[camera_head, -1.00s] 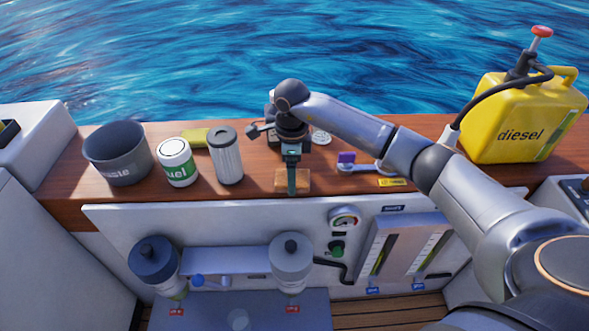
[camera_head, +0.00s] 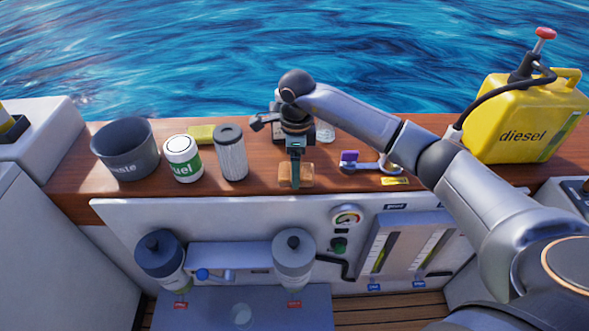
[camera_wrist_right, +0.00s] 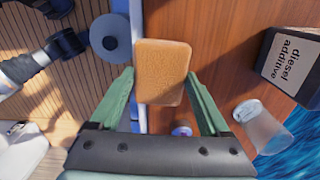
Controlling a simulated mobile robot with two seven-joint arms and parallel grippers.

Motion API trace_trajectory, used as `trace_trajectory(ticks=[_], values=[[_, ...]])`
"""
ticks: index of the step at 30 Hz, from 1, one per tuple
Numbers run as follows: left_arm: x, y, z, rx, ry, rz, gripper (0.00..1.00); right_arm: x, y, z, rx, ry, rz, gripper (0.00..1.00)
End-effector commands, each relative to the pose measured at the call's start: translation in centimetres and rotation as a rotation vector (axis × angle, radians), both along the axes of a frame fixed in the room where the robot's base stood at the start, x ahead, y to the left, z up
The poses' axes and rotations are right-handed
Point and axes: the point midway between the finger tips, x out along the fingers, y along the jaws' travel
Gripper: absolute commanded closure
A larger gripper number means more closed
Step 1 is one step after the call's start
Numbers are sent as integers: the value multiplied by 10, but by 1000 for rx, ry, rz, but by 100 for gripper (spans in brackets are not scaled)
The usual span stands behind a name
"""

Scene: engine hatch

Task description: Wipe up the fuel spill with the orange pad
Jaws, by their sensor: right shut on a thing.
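The orange pad (camera_head: 307,175) is a small block at the front edge of the wooden counter. It also shows in the right wrist view (camera_wrist_right: 163,72), over the boundary between counter and white panel. My right gripper (camera_head: 296,180) points down at it; its green fingers (camera_wrist_right: 163,85) are on either side of the pad, shut on it. I cannot tell if the pad touches the wood. A faint pale round patch (camera_head: 240,315) lies on the grey shelf under the filter bowls; I cannot tell if it is the fuel spill. My left gripper is not in view.
A waste bucket (camera_head: 126,152), a fuel can (camera_head: 183,160) and a filter cartridge (camera_head: 231,155) stand left of the gripper. A yellow diesel canister (camera_head: 515,125) stands right. Two filter bowls (camera_head: 293,262) (camera_head: 160,258) hang above the grey shelf. A diesel additive bottle (camera_wrist_right: 290,62) stands behind.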

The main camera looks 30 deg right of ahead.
Motion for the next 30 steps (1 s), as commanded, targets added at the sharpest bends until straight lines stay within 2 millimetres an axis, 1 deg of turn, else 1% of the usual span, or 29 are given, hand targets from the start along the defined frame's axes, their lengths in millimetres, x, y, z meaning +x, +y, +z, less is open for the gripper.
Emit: trace_trajectory(ticks=[1, 3, 8, 15, 18, 24, 30], values=[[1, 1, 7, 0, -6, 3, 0, -1, -2, 7, -2, 2, -2, 72], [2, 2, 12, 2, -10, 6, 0, -1, -3, 13, -2, 3, -4, 72], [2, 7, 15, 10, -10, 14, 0, -1, -6, 28, -1, 2, -7, 72], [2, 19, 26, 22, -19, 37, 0, -1, -10, 50, -1, 0, -10, 72], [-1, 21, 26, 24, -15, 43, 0, -2, -11, 56, 0, 1, -12, 72], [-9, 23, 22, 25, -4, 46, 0, -2, -12, 58, 0, 1, -12, 72], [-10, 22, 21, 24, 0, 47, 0, -2, -12, 58, 0, 1, -12, 72]])
